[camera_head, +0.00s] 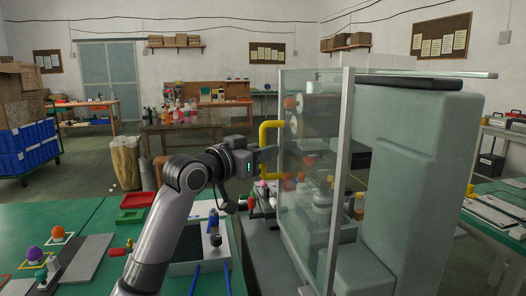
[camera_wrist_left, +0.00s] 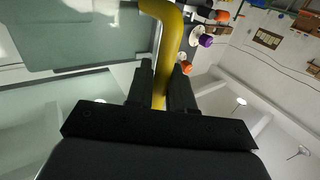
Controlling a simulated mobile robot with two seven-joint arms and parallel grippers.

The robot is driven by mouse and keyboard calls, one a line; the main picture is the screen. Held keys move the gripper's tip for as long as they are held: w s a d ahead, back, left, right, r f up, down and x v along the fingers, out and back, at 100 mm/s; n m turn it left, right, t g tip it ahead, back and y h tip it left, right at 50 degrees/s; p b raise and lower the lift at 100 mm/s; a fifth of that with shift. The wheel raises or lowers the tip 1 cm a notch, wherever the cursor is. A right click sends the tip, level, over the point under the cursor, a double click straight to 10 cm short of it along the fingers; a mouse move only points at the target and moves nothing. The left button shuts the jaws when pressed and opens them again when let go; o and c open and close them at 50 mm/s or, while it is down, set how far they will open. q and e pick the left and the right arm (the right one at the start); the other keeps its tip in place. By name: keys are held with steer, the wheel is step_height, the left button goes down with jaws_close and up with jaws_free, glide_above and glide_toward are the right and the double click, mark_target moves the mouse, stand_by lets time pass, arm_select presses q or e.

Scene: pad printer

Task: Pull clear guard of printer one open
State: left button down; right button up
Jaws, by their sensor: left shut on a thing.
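The clear guard (camera_head: 312,215) is a tall see-through panel on the left side of the grey-green printer (camera_head: 425,165). Printer parts show through it. A yellow bar handle (camera_head: 266,130) stands out from the guard's left edge. My left gripper (camera_head: 262,154) reaches in from the left at the handle. In the left wrist view, the dark fingers (camera_wrist_left: 165,85) are closed around the yellow handle (camera_wrist_left: 171,32), one on each side. The guard's panel also shows in the left wrist view (camera_wrist_left: 75,35). My right gripper is in neither view.
A metal post (camera_head: 337,180) stands at the guard's right. Open floor lies behind the table.

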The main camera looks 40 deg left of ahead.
arm_select(q)
steer(key=c, duration=1.2)
jaws_free()
steer(key=shift+o, duration=0.2)
steer(key=s+b, duration=0.1)
steer(key=s, duration=0.6)
steer(key=shift+a, duration=0.3)
